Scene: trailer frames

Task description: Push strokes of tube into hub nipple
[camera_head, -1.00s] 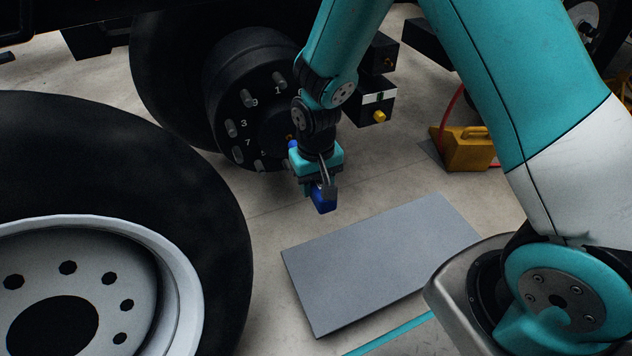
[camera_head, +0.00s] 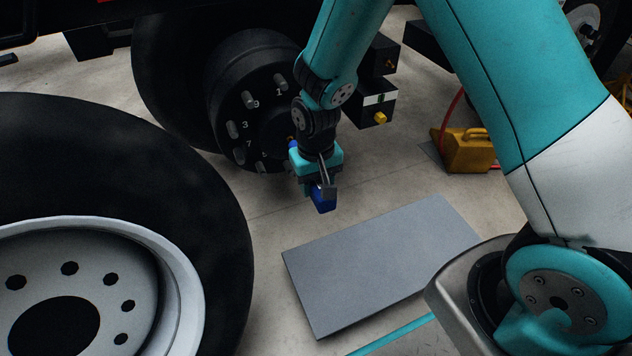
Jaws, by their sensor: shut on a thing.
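The dark round hub (camera_head: 262,82) stands at the back centre, with numbered studs around its face. A small orange spot, perhaps the nipple (camera_head: 290,139), shows at the hub's centre, right beside the blue tip of the tube. My gripper (camera_head: 325,189) is in front of the hub's lower right side, shut on the blue tube (camera_head: 322,203). The tube's blue rear end sticks out below my gripper, and its tip shows at the upper left of the gripper. My gripper hides the tube's middle. I cannot tell whether the tip touches the nipple.
A large wheel with a pale rim (camera_head: 165,270) fills the lower left. A grey flat plate (camera_head: 385,262) lies on the floor below my gripper. A dark box with a yellow knob (camera_head: 380,118) is right of the arm. A yellow wedge-shaped block (camera_head: 466,152) stands further right.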

